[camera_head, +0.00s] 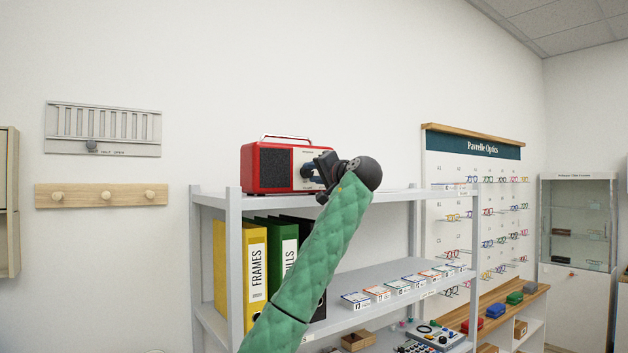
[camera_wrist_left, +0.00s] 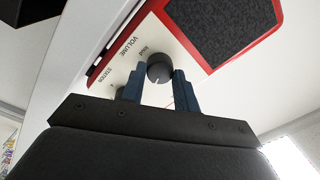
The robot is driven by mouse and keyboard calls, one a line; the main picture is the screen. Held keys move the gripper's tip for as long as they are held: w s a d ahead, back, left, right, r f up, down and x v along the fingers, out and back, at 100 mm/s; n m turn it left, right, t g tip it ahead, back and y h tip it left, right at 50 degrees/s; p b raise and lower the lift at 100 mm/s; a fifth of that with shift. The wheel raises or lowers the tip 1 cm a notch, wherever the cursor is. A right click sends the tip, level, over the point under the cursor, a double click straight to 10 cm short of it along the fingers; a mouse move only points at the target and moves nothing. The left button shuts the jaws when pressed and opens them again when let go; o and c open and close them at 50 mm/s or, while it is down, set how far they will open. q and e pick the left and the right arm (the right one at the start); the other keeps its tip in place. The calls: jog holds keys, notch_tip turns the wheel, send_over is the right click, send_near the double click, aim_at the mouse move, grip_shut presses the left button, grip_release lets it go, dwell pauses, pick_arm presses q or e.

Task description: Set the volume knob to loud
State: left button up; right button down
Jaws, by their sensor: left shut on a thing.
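The red radio (camera_head: 268,168) with a black speaker grille and white control panel stands on the shelf's top board. My left gripper (camera_head: 313,172) is at its panel, and its wrist hides part of the panel. In the left wrist view the dark round volume knob (camera_wrist_left: 159,70) sits between the blue fingers of my left gripper (camera_wrist_left: 159,82), which is shut on it. The word VOLUME and a small word, seemingly "loud", are printed beside the knob. A light mark shows near the knob's lower edge. My right gripper is not in view.
A second knob (camera_wrist_left: 119,91) by the word STATION is partly hidden behind one finger. The grey shelf (camera_head: 235,245) holds binders (camera_head: 240,262) and small cards below. A slotted wall panel (camera_head: 104,128) and peg rail (camera_head: 100,195) hang at the left.

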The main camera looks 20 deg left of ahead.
pick_arm(q)
jog(key=m+b, duration=0.1)
jog(key=m, duration=0.2)
jog(key=shift+m, duration=1.4)
jog(key=m, duration=0.3)
jog(key=shift+t+b, duration=0.3)
jog(key=m, duration=0.4)
jog(key=shift+m+h, duration=0.3)
jog(key=shift+h, duration=0.1)
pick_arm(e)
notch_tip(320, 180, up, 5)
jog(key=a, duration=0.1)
pick_arm(q)
jog(key=m, duration=0.3)
jog(key=shift+s+m+p, duration=0.1)
jog(key=shift+m+p, duration=0.2)
jog(key=shift+m, duration=0.1)
jog(key=m, duration=0.2)
jog(key=shift+m+p, duration=0.3)
jog(key=shift+m, duration=0.4)
jog(key=shift+m+p, duration=0.35)
jog(key=shift+m, duration=0.85)
jog(key=shift+f, duration=0.1)
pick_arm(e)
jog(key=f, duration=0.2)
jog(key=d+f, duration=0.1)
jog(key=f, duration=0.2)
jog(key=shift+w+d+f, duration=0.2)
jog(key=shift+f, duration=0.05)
